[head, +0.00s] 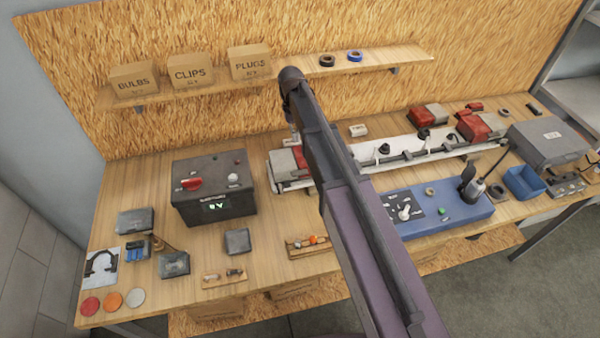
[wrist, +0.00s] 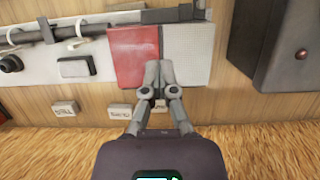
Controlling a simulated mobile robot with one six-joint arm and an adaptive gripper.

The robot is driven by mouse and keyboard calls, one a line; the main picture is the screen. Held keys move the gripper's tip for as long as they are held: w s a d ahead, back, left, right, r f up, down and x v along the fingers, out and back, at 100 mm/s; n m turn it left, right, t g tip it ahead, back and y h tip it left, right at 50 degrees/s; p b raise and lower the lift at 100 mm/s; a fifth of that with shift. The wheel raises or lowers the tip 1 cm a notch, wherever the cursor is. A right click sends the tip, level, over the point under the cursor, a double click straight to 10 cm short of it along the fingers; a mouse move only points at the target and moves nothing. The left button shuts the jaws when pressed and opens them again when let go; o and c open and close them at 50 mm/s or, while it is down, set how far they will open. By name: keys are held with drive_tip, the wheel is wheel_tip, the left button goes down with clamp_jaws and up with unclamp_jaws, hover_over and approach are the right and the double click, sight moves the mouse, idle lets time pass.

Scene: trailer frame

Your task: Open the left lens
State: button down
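The left lens is a red and pale grey block at the left end of the white trailer bar. In the head view its red part (head: 301,158) shows just left of my arm, and the arm hides some of it. In the wrist view the red half (wrist: 133,50) and the pale half (wrist: 190,52) lie side by side. My gripper (wrist: 160,66) is over the lens near the seam, its two fingers close together. It looks shut, with nothing visible between the fingertips. In the head view my gripper (head: 294,137) points down at the lens. The lens looks closed.
The black battery box (head: 213,188) stands left of the lens and also shows in the wrist view (wrist: 284,45). A blue test unit (head: 440,212) is at the right front. A shelf (head: 200,90) with boxes is behind. Small labels (wrist: 120,112) lie near the gripper.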

drive_tip(key=shift+w+r+p, duration=0.2)
drive_tip(key=shift+r+p, duration=0.15)
drive_tip(key=shift+r, duration=0.15)
drive_tip(key=c, duration=0.9)
unclamp_jaws()
drive_tip(key=shift+o, duration=0.2)
drive_tip(key=shift+r, duration=0.15)
drive_tip(key=shift+r+p, duration=2.4)
drive_tip(key=shift+p, duration=0.1)
drive_tip(key=shift+f, duration=0.1)
